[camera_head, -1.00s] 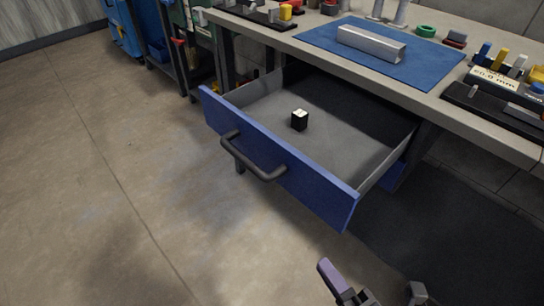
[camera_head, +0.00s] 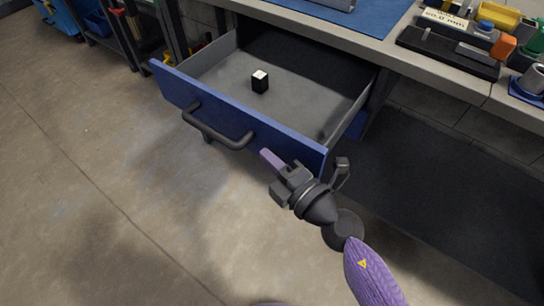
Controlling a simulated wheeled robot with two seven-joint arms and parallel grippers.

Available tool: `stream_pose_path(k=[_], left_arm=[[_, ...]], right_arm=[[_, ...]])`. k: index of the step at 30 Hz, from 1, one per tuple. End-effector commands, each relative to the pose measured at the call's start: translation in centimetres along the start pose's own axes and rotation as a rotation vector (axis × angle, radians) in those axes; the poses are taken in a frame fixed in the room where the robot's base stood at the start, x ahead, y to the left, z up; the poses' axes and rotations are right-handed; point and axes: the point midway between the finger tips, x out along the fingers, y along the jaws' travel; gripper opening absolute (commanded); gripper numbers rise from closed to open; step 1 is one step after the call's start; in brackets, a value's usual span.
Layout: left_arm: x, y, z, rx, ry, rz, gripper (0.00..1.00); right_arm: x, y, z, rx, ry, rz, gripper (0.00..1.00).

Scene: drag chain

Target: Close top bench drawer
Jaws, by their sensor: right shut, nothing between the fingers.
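The top bench drawer (camera_head: 300,143) has a blue front and a grey inside, and it is pulled well out from under the bench. Its dark bar handle (camera_head: 215,131) sits on the blue front. My right gripper (camera_head: 270,161) is shut and empty, in front of the right part of the drawer front and right of the handle. I cannot tell whether it touches the front. My left gripper is not in view.
A small black block with a white top (camera_head: 260,81) lies inside the drawer. The bench top (camera_head: 395,43) carries a blue mat (camera_head: 375,20) and several tools at the right. The floor (camera_head: 110,200) in front is clear. A dark floor mat (camera_head: 440,200) lies at the right.

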Motion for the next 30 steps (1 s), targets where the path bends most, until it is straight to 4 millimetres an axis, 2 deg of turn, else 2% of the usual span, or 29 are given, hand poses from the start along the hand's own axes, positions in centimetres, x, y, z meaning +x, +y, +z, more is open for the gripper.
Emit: stream_pose_path(k=[13, 17, 20, 30], left_arm=[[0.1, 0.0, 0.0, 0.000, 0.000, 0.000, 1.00], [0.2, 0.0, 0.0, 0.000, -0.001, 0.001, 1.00], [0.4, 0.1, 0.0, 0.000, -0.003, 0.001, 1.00], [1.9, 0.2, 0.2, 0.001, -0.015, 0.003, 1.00]], right_arm=[[0.1, 0.0, 0.5, 0.000, 0.000, 0.000, 0.00], [0.3, 0.0, 1.4, -0.003, -0.001, -0.001, 0.00], [0.7, 0.0, 3.0, -0.003, -0.003, -0.001, 0.00], [2.5, -0.2, 10.4, -0.003, -0.004, -0.001, 0.00]])
